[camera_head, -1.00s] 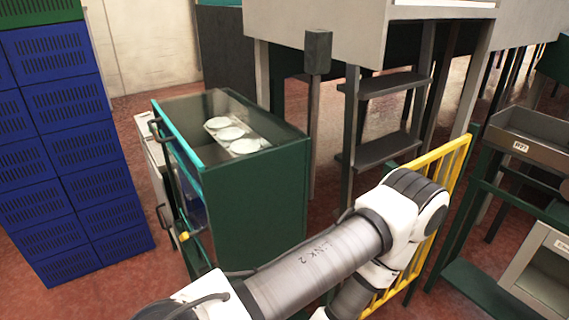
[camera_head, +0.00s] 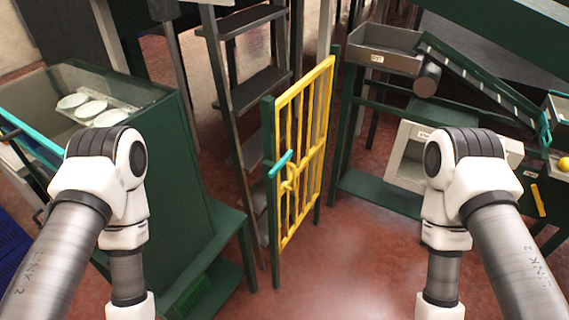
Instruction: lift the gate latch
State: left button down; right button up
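The yellow barred gate (camera_head: 312,130) stands upright between two dark green posts, in the middle of the head view. A teal latch handle (camera_head: 281,164) sits at the gate's left edge, beside the near green post (camera_head: 270,200). A yellow fitting shows just below the handle. My two arms reach down at the left and right of the picture, both apart from the gate. Both grippers are below the bottom edge, out of sight.
A green cabinet with a glass top (camera_head: 95,95) holding white plates stands at left. At right are a grey tray (camera_head: 385,60), a sloping conveyor (camera_head: 480,80) and a white box (camera_head: 408,155). Red floor (camera_head: 350,270) before the gate is clear.

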aim_at(276, 168)
jog(key=i+l+z, duration=0.1)
jog(key=i+l, duration=0.15)
jog(key=l, duration=0.2)
jog(key=i+l, duration=0.3)
jog(key=l, duration=0.15)
jog(key=i+l+z, duration=0.15)
jog(key=i+l, duration=0.15)
jog(key=l, duration=0.1)
